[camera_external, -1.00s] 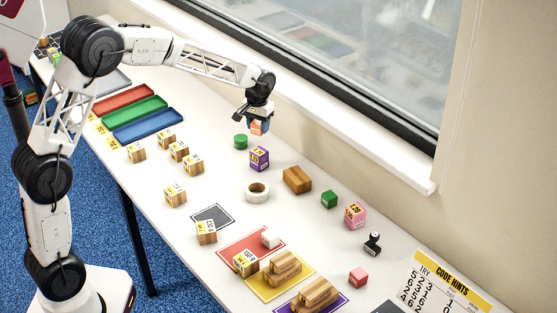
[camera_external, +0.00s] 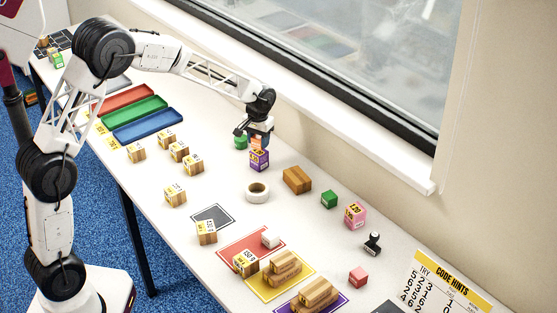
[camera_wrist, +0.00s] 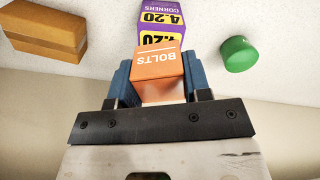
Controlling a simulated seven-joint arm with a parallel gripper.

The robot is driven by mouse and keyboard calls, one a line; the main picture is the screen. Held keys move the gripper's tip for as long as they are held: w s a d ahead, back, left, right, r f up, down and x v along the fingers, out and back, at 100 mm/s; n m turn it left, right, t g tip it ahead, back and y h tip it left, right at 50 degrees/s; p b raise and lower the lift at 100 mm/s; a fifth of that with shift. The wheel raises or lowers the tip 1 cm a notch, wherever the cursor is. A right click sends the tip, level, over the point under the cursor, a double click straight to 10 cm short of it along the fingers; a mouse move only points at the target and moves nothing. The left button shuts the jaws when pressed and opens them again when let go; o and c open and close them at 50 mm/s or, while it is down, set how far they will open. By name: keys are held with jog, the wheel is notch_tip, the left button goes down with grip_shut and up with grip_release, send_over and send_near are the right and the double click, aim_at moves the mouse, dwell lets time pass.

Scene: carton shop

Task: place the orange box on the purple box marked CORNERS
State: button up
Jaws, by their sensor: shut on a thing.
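The orange box marked BOLTS (camera_wrist: 158,64) is held between the blue fingers of my gripper (camera_wrist: 160,85) in the wrist view. In the external view my gripper (camera_external: 257,135) is shut on the orange box (camera_external: 259,143), which is partly hidden by the fingers. The purple box marked CORNERS (camera_external: 259,160) stands on the table directly below in that view. It also shows in the wrist view (camera_wrist: 159,18), just beyond the orange box, with a yellow 4.20 label. Whether the two boxes touch, I cannot tell.
A green cylinder (camera_external: 240,142) stands close beside the purple box. A white tape roll (camera_external: 257,192) and a brown wooden block (camera_external: 297,180) are nearby, toward the front and right. The window sill (camera_external: 330,130) runs behind. Several wooden blocks stand to the left.

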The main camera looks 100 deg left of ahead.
aim_at(259, 137)
jog(key=shift+f, duration=0.8)
jog(key=shift+f, duration=0.1)
jog(key=o, duration=1)
notch_tip(259, 137, up, 12)
jog(key=shift+r, duration=0.1)
dwell(0.8)
